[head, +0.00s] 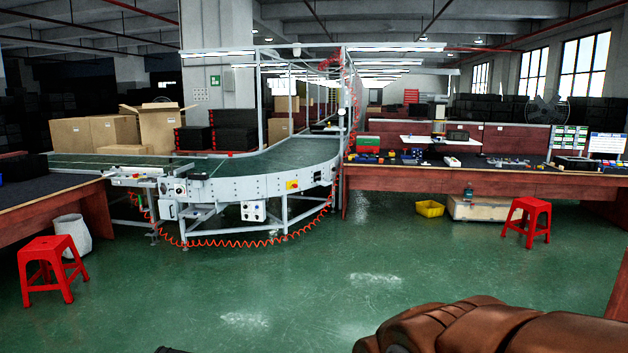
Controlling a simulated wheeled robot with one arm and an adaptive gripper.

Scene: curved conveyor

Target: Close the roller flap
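The curved conveyor (265,187) stands across the left and middle of the head view, with a green belt and pale grey side panels. A short grey section (138,171) with small fittings sits at its left end, beside the straight green belt. It may be the roller flap; it is small here, and I cannot tell whether it is raised or lowered. My arm shows as a large brown link at the bottom right, well in front of the conveyor. My gripper is not in view.
Green floor is clear in front of the conveyor. Red stools stand at the left (52,268) and right (527,220). A coiled orange hose (250,241) hangs low under the conveyor.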

